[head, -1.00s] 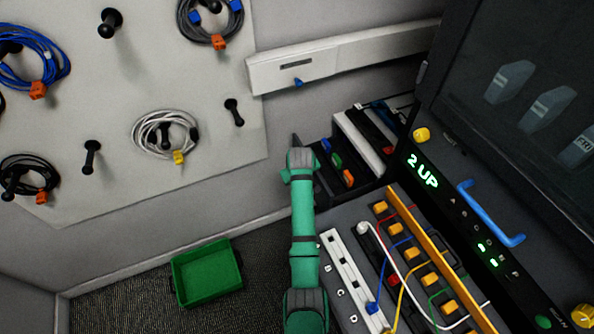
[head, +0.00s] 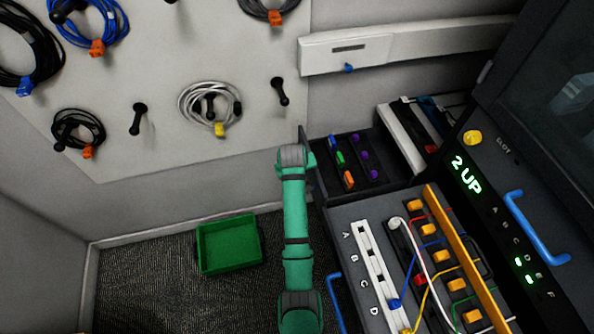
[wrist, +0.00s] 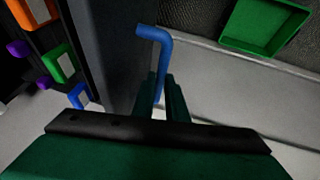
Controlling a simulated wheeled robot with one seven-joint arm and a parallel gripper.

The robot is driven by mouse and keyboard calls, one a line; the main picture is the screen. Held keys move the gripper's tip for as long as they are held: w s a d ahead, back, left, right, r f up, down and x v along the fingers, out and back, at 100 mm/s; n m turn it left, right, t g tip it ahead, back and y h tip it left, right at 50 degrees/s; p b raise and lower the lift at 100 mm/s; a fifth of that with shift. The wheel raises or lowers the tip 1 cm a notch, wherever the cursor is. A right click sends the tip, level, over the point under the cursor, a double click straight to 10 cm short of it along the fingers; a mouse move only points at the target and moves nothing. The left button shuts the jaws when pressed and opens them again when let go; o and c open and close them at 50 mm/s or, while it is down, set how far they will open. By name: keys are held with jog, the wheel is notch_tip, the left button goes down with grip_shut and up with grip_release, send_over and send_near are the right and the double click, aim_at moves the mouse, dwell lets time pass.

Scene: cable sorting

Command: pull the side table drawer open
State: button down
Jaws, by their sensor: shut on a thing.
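The side table drawer (head: 322,187) is a dark tray, partly slid out towards the left in the head view. Colored plugs lie in it: blue, green, orange and purple. Its dark front panel (wrist: 98,40) shows in the wrist view, with a blue bar handle (wrist: 164,58) on it. My gripper (wrist: 163,92) is shut on this handle, one finger on each side of it. In the head view my teal arm reaches up to the drawer front and hides the handle and fingertips.
A green bin (head: 229,243) stands on the carpet to the left of my arm. The pegboard (head: 225,40) with hanging cables is behind. A panel with lettered sockets (head: 372,265) and wires is close on the right. Carpet left of the drawer is free.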

jog(key=c, duration=1.8)
grip_release()
jog(key=shift+o, duration=0.2)
jog(key=d+v, duration=0.1)
jog(key=v, duration=0.9)
jog(key=shift+a+r, duration=0.4)
jog(key=shift+a, duration=0.1)
jog(key=shift+s, duration=0.1)
